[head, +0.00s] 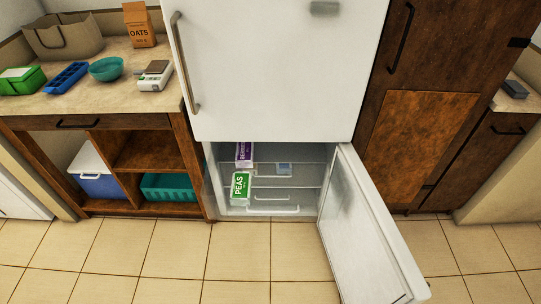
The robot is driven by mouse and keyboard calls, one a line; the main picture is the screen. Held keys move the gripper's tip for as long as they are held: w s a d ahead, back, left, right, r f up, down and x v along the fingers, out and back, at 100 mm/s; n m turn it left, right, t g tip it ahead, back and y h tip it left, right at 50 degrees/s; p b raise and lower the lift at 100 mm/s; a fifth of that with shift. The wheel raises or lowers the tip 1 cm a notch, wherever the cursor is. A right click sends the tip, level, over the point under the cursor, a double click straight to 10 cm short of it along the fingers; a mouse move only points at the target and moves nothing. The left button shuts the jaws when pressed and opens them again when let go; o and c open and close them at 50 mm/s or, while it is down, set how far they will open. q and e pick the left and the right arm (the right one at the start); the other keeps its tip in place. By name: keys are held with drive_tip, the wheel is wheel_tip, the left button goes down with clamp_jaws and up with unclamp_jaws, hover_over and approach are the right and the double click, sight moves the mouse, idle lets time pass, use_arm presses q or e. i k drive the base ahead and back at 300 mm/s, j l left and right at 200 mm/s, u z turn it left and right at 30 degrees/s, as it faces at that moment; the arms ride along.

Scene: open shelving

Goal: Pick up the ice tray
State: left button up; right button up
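A blue ice tray (66,78) with several compartments lies on the countertop at the left, between a green box and a teal bowl. Neither of my grippers shows in the head view. Nothing touches or covers the tray.
A green box (22,80), teal bowl (106,69), kitchen scale (155,76), oats box (139,25) and bag (63,36) share the counter (105,100). The lower fridge door (366,230) stands open over the floor, with a peas package (241,187) inside. Floor before the counter is clear.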

sight(60, 83)
drive_tip(key=u, duration=1.3)
drive_tip(key=i+j+u, duration=0.2)
drive_tip(key=i+u, duration=0.75)
drive_tip(key=i+j+u, duration=0.25)
drive_tip(key=i, duration=0.4)
drive_tip(key=i+u, duration=0.25)
drive_tip(key=i, duration=0.45)
drive_tip(key=i+z, duration=0.3)
drive_tip(key=z, duration=0.15)
drive_tip(key=i+j+z, duration=0.1)
drive_tip(key=i+z, duration=0.15)
drive_tip(key=z, duration=0.15)
drive_tip(key=i+j+z, duration=0.15)
drive_tip(key=z, duration=0.3)
drive_tip(key=i+j+z, duration=0.4)
drive_tip(key=k+l, duration=0.05)
drive_tip(key=l, duration=0.05)
